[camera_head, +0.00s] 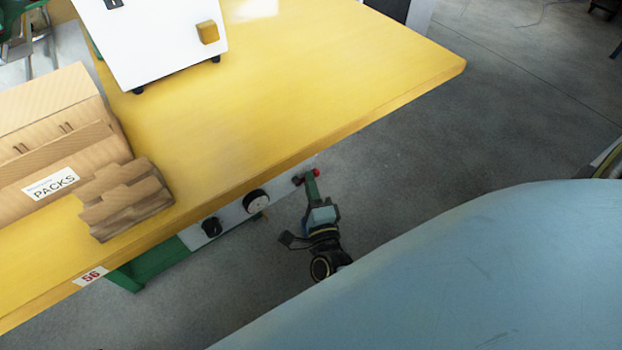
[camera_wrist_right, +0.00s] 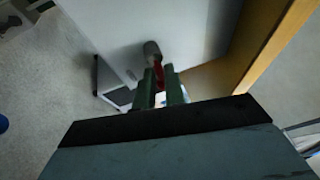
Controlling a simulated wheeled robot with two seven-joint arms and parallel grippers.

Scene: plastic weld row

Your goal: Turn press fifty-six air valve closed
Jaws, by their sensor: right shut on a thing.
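The air valve's red handle (camera_head: 316,173) shows in the head view at the right end of the white panel under the table's front edge. In the right wrist view the red handle (camera_wrist_right: 158,76) sits between my fingers, in front of a grey round fitting (camera_wrist_right: 151,50). My right gripper (camera_head: 311,182) reaches up to the valve from below. Its two green fingers (camera_wrist_right: 159,88) are shut on the handle. Much of the handle is hidden by the fingers, so its exact angle is hard to tell. My left gripper is not in view.
The yellow table (camera_head: 330,75) carries a PACKS box (camera_head: 60,150), brown cartons (camera_head: 125,200) and a white machine (camera_head: 155,40). Its edge label (camera_head: 91,276) reads 56. A gauge (camera_head: 256,201) and black knob (camera_head: 211,227) sit left of the valve. Grey floor lies beyond.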

